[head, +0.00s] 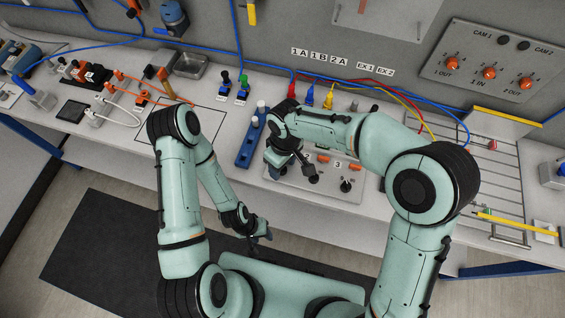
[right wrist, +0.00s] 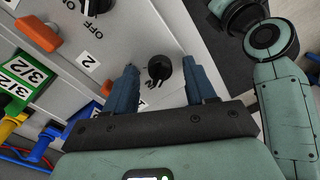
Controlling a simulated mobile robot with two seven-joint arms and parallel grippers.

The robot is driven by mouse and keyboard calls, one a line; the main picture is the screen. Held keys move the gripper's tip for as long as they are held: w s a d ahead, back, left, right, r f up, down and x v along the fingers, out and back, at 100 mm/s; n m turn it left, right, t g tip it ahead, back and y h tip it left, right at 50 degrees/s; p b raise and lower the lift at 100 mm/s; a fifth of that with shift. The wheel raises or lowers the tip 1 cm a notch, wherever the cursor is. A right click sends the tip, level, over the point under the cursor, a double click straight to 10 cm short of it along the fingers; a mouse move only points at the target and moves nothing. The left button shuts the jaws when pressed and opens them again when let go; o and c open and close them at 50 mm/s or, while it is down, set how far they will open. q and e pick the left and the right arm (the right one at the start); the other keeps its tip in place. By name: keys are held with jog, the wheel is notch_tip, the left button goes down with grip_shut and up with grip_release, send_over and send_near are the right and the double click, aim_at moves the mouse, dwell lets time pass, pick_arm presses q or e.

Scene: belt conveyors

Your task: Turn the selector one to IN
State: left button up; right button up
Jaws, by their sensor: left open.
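A light grey switch panel (head: 310,190) lies on the bench with orange switches and black selector knobs. In the head view my right arm hides the panel's left part, including any selector marked 1. My left gripper (head: 263,234) hangs open and empty in front of the bench, below its edge.
A blue block (head: 248,146) stands left of the panel, near green and blue plugs. A wall panel (head: 490,62) carries orange lamps or knobs marked 1 OUT, 1 IN and 2 OUT. A slatted rack (head: 488,160) lies right.

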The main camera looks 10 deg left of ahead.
pick_arm(q)
jog(key=shift+w+r+p, duration=0.6)
jog(key=shift+w+r, duration=0.2)
jog(key=shift+w, duration=0.05)
pick_arm(e)
notch_tip(320, 180, up, 13)
jog(key=shift+w+d+r, duration=0.2)
jog(key=shift+w, duration=0.15)
pick_arm(q)
jog(key=shift+s, duration=0.1)
